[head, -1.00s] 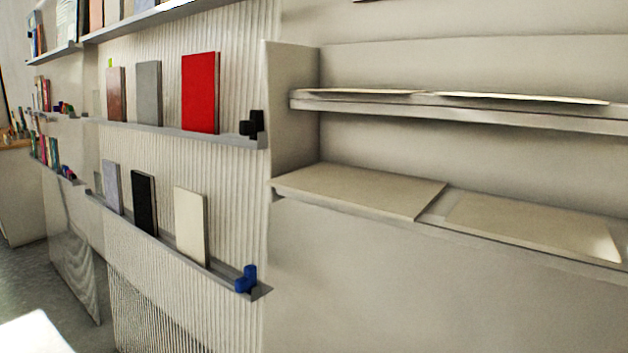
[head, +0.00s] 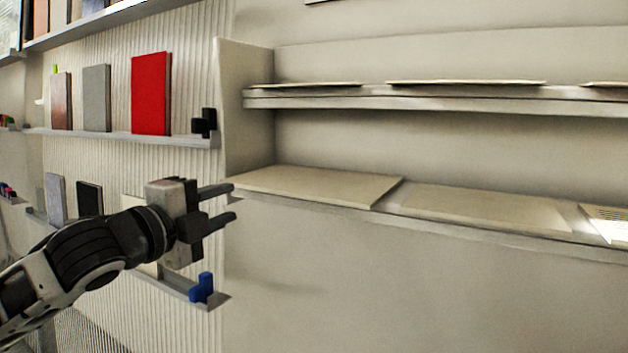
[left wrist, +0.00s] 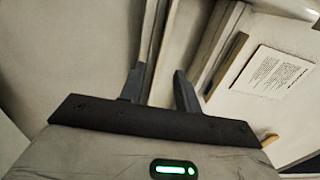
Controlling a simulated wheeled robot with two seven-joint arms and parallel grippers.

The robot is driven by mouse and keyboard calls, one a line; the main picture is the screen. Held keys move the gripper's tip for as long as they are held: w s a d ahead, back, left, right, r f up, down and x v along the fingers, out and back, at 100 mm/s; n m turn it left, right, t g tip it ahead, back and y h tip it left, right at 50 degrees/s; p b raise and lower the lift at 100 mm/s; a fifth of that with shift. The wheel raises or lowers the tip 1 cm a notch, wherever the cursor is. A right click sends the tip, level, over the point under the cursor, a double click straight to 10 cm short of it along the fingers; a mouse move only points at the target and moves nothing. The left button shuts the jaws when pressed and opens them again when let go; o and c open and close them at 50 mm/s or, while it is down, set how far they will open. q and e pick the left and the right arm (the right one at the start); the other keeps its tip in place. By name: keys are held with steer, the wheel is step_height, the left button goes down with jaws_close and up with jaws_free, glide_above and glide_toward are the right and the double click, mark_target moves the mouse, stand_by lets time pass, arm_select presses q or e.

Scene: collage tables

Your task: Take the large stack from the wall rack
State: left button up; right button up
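The wall rack (head: 250,120) has two shelves with flat, pale sheets or thin stacks. On the lower shelf lie a left stack (head: 315,184), a middle stack (head: 490,207) and a printed one (head: 610,221) at the right edge. I cannot tell for sure which is the large stack. My left gripper (head: 234,204) is open and empty, its fingers pointing right near the rack's lower left corner. In the left wrist view its fingers (left wrist: 160,88) are apart, with shelf edges beyond them and a printed white sheet (left wrist: 272,72) to the right. My right gripper is not in view.
Left of the rack, a ribbed wall has ledges with a red book (head: 150,93), a grey book (head: 96,97), a black bookend (head: 204,122) and a blue bookend (head: 201,288). My left arm hides part of the lower ledge. The wall below the rack is bare.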

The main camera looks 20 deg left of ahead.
mark_target(256, 188)
arm_select(q)
steer(key=w+p, duration=0.1)
steer(key=w, duration=0.3)
steer(key=shift+r+p, duration=0.2)
steer(key=shift+p, duration=0.1)
steer(key=shift+w+d+p, duration=0.15)
steer(key=shift+w+p, duration=0.25)
steer(key=shift+w, duration=0.6)
steer(key=w+p, duration=0.1)
steer(key=w, duration=0.3)
steer(key=shift+w+d+r, duration=0.1)
steer(key=shift+w, duration=0.25)
jaws_close()
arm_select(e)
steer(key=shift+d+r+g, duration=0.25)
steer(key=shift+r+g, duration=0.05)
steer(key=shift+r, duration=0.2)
